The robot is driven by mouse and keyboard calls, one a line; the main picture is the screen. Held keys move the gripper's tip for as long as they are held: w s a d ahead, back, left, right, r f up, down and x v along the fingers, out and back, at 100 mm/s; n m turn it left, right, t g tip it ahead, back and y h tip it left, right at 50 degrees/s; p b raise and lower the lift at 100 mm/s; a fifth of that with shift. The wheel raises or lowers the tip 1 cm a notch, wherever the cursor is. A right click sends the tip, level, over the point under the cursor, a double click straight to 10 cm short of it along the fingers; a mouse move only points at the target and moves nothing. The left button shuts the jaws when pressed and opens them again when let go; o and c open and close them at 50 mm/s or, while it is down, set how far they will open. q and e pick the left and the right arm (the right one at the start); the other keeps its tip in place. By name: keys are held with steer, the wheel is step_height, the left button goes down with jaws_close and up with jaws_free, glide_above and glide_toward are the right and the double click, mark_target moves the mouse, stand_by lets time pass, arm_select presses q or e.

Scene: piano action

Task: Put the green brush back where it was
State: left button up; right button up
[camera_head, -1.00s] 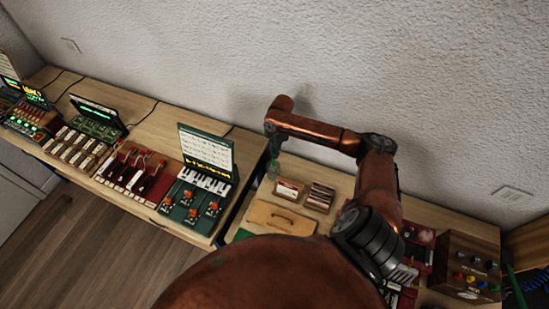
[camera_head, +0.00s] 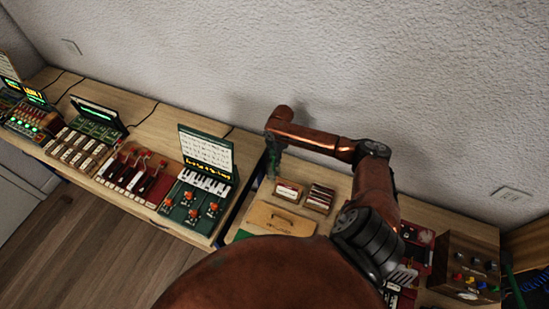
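My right arm, copper-coloured, reaches over the bench and bends down at its far end. My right gripper (camera_head: 272,163) is small and dark below that end, above the back left of the middle bench section, left of two small card boxes. A greenish tint shows at it. I cannot tell whether this is the green brush or whether the fingers are open or shut. A thin green stick (camera_head: 514,286) stands at the far right beside a wooden box; I cannot tell whether it is a brush. My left gripper is not in view.
A green keyboard unit (camera_head: 196,200) with an upright panel (camera_head: 205,150) stands to the left. A wooden box with coloured knobs (camera_head: 466,265) stands at the right. The wall rises behind the bench.

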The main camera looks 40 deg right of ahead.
step_height(320, 180, up, 12)
steer(key=d, duration=0.1)
steer(key=shift+s+r+b, duration=0.15)
steer(key=shift+s+b, duration=0.1)
steer(key=shift+b, duration=0.1)
stand_by(0.4)
steer(key=shift+d, duration=0.1)
